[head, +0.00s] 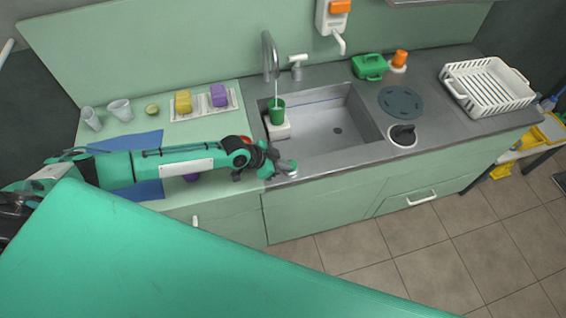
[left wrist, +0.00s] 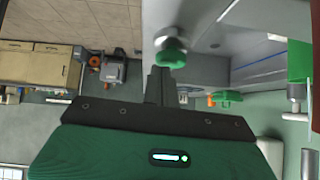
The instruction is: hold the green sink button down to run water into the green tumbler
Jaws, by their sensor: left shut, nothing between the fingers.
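The green tumbler (head: 277,113) stands upright on a white block (head: 279,131) at the left side of the sink basin. A thin pale stream runs from the grey tap (head: 268,52) down into it. My left gripper (head: 284,167) is at the front rim of the sink, shut and empty. In the left wrist view the green sink button (left wrist: 172,53) is right at the tips of my shut left fingers (left wrist: 162,76). They look to be touching it, but how far it is pressed is hard to tell. My right gripper is not in view.
The sink basin (head: 325,126) is otherwise clear. Left of it are a yellow sponge (head: 183,102) and purple sponge (head: 219,96) on a tray, and clear cups (head: 120,110). A white dish rack (head: 490,86) stands at the far right.

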